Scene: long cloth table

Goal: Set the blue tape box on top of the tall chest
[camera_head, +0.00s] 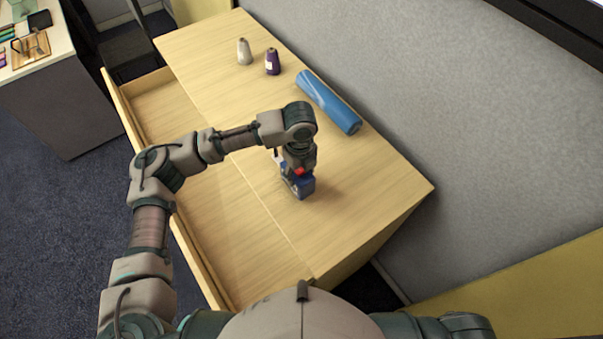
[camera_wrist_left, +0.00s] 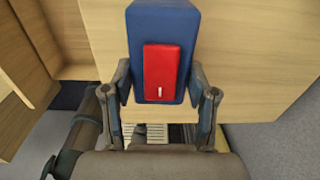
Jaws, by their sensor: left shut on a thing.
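The blue tape box (camera_head: 302,189) is at the top surface of the tall chest (camera_head: 345,205), near the edge by the open drawer. My left gripper (camera_head: 297,172) reaches down over it and is shut on it. In the left wrist view the blue box (camera_wrist_left: 163,22) with a red patch sits between the two fingers of my left gripper (camera_wrist_left: 160,82). I cannot tell whether the box's underside touches the wood or hangs just above it. My right gripper is out of view.
A blue roll (camera_head: 328,101), a purple bottle (camera_head: 272,62) and a grey bottle (camera_head: 244,52) stand or lie toward the chest's back. An open, empty-looking drawer (camera_head: 222,240) juts out on the left. A grey partition (camera_head: 450,110) borders the right. The chest's near right top is clear.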

